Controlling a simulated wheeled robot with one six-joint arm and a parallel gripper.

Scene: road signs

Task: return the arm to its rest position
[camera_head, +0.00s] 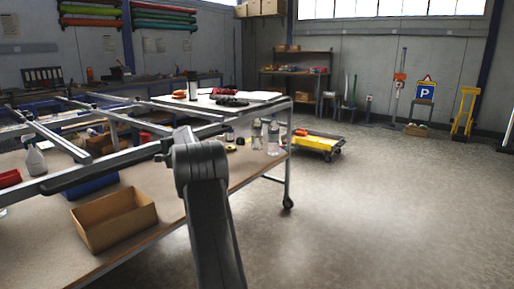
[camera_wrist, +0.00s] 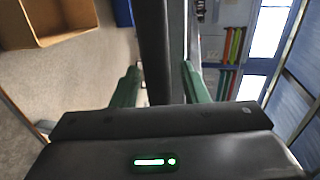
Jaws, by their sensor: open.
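My gripper (camera_wrist: 163,82) shows in the wrist view with its two green fingers spread apart. I see nothing held between them. A dark bar runs up the picture behind the gap; I cannot tell how far away it is. In the head view my grey arm (camera_head: 207,215) rises in front of the workbench, and its bent joint stands before the table's metal frame. My gripper cannot be made out in the head view.
A workbench (camera_head: 165,225) with a metal frame (camera_head: 110,157) fills the left. An open cardboard box (camera_head: 114,219) stands on it and shows in the wrist view (camera_wrist: 50,38). A spray bottle (camera_head: 35,159) and clear bottles (camera_head: 273,138) stand there. The floor at right is free.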

